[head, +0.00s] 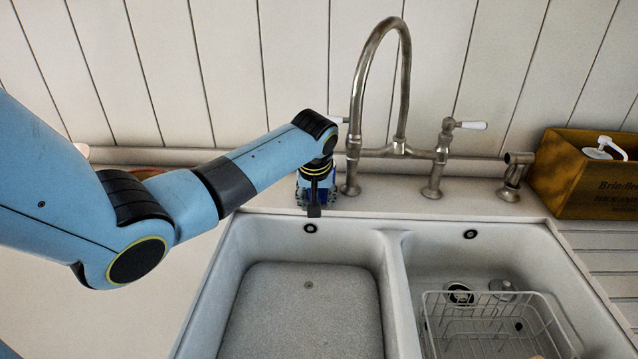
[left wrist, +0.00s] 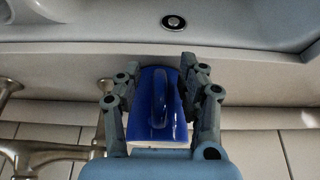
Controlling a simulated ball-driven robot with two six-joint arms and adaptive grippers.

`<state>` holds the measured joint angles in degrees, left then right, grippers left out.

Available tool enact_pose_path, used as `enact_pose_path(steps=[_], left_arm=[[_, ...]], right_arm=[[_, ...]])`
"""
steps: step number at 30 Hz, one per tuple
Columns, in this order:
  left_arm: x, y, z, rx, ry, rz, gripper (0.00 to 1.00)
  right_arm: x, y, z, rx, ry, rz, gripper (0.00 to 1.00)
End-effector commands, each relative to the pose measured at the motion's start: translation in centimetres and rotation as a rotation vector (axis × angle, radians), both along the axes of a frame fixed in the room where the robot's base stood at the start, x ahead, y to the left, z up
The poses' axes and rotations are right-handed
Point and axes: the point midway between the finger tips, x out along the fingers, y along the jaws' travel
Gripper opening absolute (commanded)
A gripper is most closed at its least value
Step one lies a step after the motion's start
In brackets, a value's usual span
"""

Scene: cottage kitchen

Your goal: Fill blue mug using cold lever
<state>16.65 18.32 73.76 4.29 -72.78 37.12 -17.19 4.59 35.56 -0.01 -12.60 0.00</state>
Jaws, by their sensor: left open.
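The blue mug (left wrist: 158,110) stands on the ledge behind the left basin, its handle facing the left wrist camera. My left gripper (left wrist: 161,72) is open, with a finger on each side of the mug; I cannot tell whether they touch it. In the head view my left gripper (head: 315,205) hides most of the mug. The bridge faucet (head: 362,85) has a tall curved spout behind the sink. One white-handled lever (head: 471,125) is on its right; the left one (head: 338,120) is partly hidden by my arm. No cold marking is readable. My right gripper is not in view.
The left basin (head: 232,265) is empty. The right basin (head: 405,255) holds a white wire rack (head: 495,295). A side sprayer (head: 513,172) and a wooden box (head: 575,175) with a white pump bottle (head: 606,150) stand to the right. A panelled wall closes off the back.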

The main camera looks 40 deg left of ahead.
Motion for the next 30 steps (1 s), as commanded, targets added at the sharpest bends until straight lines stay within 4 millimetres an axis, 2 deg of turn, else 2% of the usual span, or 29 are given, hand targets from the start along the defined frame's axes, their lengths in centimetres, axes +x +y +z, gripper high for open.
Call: enact_pose_path(steps=[3, 9, 18, 30], left_arm=[[0.18, 0.14, -0.71, 0.000, 0.000, 0.000, 0.40], [0.19, 0.15, -0.73, 0.000, 0.000, 0.000, 0.40], [0.17, 0.14, -0.72, 0.000, 0.000, 0.000, 0.01], [0.23, 0.15, -0.64, 0.000, -0.001, 0.000, 0.00]], right_arm=[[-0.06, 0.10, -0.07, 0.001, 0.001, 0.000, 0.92], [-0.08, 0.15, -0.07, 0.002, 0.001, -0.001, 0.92], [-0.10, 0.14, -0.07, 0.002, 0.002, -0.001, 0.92], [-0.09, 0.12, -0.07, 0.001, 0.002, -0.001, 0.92]])
